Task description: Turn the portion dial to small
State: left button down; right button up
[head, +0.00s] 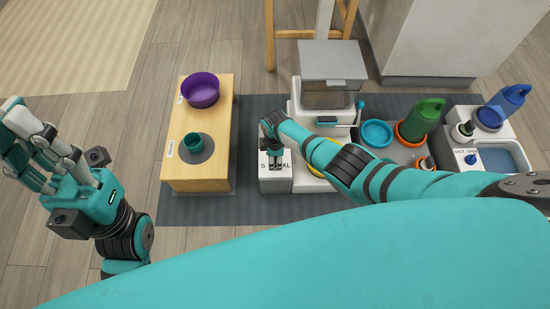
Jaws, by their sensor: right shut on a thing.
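The portion dial's white panel (276,184) sits at the front left of the feeder (330,95), with "S", "M" and "XL" marks on its top. My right gripper (276,163) points down over this panel and is shut on the dial. The dial is mostly hidden under the fingers, so its setting cannot be read. My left gripper (18,150) is at the left edge, open and empty, with its fingers spread over the floor.
A wooden stand (207,110) left of the feeder holds a purple bowl (201,90) and a small teal cup (194,143). Right are a blue bowl (377,133), a green jug (420,120) and a white sink unit (490,155). Bare mat (250,112) lies between stand and feeder.

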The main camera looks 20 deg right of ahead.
jog(key=o, duration=1.1)
jog(key=shift+o, duration=0.2)
jog(key=shift+r, duration=0.1)
notch_tip(320, 180, up, 12)
